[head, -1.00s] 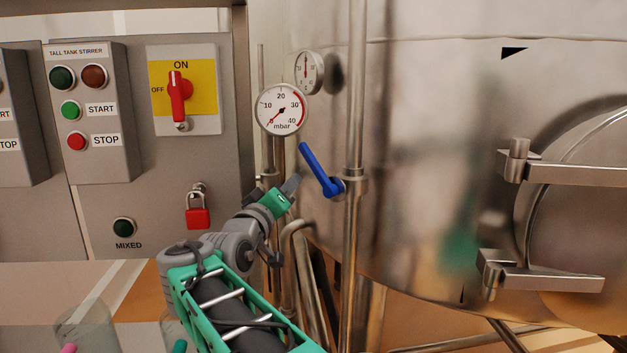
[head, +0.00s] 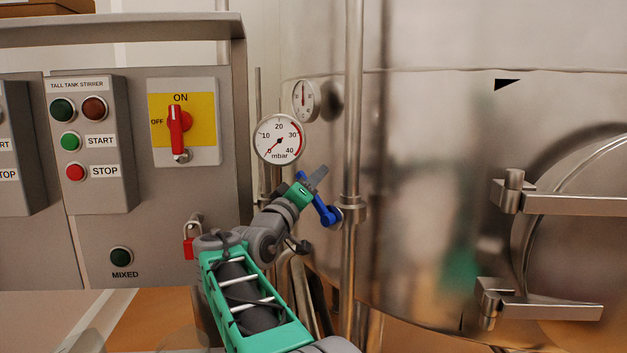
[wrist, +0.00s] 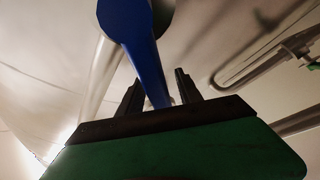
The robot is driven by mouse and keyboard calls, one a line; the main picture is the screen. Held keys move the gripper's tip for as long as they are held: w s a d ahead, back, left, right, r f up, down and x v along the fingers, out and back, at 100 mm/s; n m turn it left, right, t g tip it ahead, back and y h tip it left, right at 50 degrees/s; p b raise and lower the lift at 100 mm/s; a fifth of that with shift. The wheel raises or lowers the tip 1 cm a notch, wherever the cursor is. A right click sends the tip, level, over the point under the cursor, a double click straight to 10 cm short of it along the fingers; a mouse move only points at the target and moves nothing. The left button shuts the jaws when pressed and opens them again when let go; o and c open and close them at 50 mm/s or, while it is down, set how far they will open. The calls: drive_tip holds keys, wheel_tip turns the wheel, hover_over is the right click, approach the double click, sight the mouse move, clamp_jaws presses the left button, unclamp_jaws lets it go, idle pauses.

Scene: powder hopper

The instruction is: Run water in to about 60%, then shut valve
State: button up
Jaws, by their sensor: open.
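The blue valve lever (head: 324,211) sits on its pivot at the upright pipe in front of the steel tank (head: 430,150), slanting up and left. My gripper (head: 314,178) is at the lever and covers its upper part in the head view. In the wrist view the blue lever (wrist: 145,50) runs down between the two dark fingers of my gripper (wrist: 160,92), which stand apart. I cannot tell whether either finger touches it. The mbar gauge (head: 279,139) has its needle near the low end. A black triangle mark (head: 507,84) is on the tank wall.
A second small gauge (head: 304,100) is beside the upright pipe (head: 353,110). The tank hatch has steel hinge arms (head: 560,204) at right. At left is a panel with a red ON/OFF switch (head: 179,122), stirrer buttons (head: 71,141) and a red padlock (head: 190,247).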

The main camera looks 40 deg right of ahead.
drive_tip(key=shift+c, duration=0.3)
clamp_jaws()
idle(1.0)
